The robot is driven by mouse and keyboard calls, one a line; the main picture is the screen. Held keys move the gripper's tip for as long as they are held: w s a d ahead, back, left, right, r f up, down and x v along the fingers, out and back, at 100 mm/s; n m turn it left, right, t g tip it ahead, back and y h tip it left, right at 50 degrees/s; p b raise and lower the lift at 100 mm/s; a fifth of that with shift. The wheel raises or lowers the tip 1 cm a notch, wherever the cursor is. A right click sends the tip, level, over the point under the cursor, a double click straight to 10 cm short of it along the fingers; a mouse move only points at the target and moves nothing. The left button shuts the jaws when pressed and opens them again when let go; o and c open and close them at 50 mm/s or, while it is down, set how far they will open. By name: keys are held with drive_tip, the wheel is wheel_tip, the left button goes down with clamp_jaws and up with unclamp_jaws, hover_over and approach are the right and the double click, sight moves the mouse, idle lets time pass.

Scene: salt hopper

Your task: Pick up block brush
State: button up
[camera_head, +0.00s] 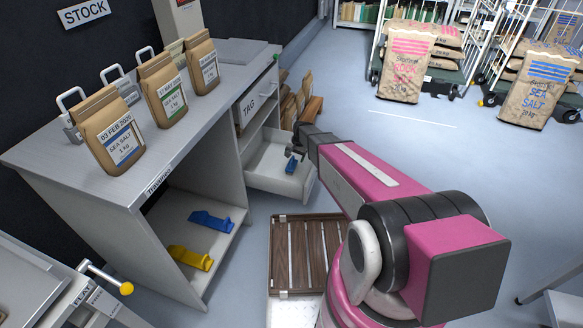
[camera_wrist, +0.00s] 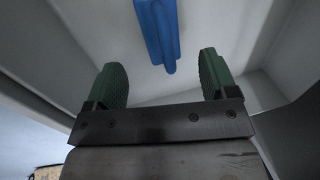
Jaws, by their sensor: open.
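A blue object (camera_wrist: 158,28), which looks like the block brush, lies in the open white drawer (camera_head: 262,184). In the wrist view it is ahead of and between my green fingertips, apart from both. Only part of it shows there, and no bristles can be made out. In the head view it is a small blue shape (camera_head: 290,166) just below my gripper (camera_head: 297,152). My gripper is open and empty, reaching into the drawer; its fingers also show in the wrist view (camera_wrist: 162,72).
The drawer walls close in around my gripper. A bench (camera_head: 215,100) above holds paper salt bags (camera_head: 112,130). A blue item (camera_head: 211,220) and a yellow item (camera_head: 190,258) lie on the open lower shelf. A slatted wooden pallet (camera_head: 305,255) is on the floor.

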sight(292, 164)
drive_tip(key=shift+w+a+f, duration=0.1)
drive_tip(key=shift+a+f, duration=0.1)
drive_tip(key=shift+f, duration=0.75)
drive_tip(key=shift+a+f, duration=0.2)
drive_tip(key=shift+f, duration=0.75)
drive_tip(key=shift+w+a+f, duration=0.1)
drive_tip(key=shift+a+f, duration=0.1)
drive_tip(key=shift+f, duration=0.75)
drive_tip(key=c, duration=1)
